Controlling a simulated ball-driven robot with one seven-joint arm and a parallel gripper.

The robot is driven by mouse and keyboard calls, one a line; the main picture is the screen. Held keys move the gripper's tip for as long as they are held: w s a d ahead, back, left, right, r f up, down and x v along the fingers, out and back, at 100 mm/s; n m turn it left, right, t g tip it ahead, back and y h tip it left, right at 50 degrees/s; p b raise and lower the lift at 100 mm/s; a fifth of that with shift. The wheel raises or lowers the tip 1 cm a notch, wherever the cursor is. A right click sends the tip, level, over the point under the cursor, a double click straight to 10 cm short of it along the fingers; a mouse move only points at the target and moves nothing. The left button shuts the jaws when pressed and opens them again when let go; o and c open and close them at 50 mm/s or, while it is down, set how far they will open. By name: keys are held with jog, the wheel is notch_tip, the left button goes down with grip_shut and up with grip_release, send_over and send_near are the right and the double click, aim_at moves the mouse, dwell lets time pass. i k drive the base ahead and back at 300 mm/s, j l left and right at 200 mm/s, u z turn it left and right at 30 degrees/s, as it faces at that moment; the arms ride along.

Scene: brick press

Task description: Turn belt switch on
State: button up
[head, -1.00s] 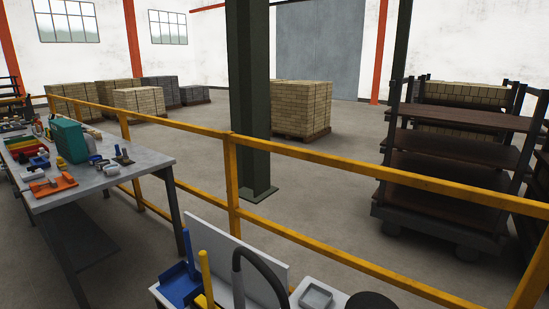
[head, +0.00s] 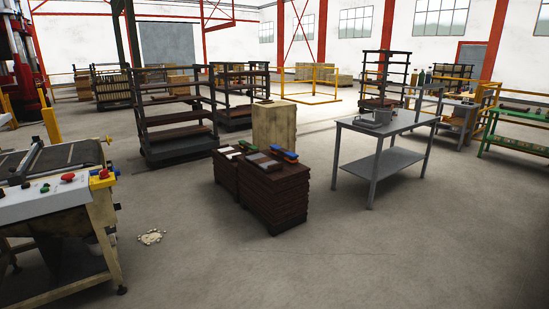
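A machine with a dark belt (head: 68,154) stands at the left edge of the head view, partly cut off by the frame. A pale sloped control panel (head: 42,204) is on its near side. The panel carries a red knob (head: 68,177), a small green control (head: 45,188) and a dark control (head: 26,185). A yellow box (head: 103,182) with a red button on top sits at the panel's right end. I cannot tell which control is the belt switch or how it is set. My gripper is not in view.
Dark stacked boards (head: 274,205) with small items on top stand mid-floor. A grey metal table (head: 385,130) with a pot is to their right. Shelf racks (head: 178,135) stand behind. A pale spill (head: 150,237) lies near the machine. The front floor is clear.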

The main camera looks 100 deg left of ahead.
aim_at(103, 174)
jog(key=u, duration=4.2)
jog(key=i+l+u, duration=0.15)
jog(key=l+u, duration=0.25)
jog(key=i+l+u, duration=0.15)
jog(key=u, duration=0.2)
jog(key=l+u, duration=0.4)
jog(key=i+l, duration=0.05)
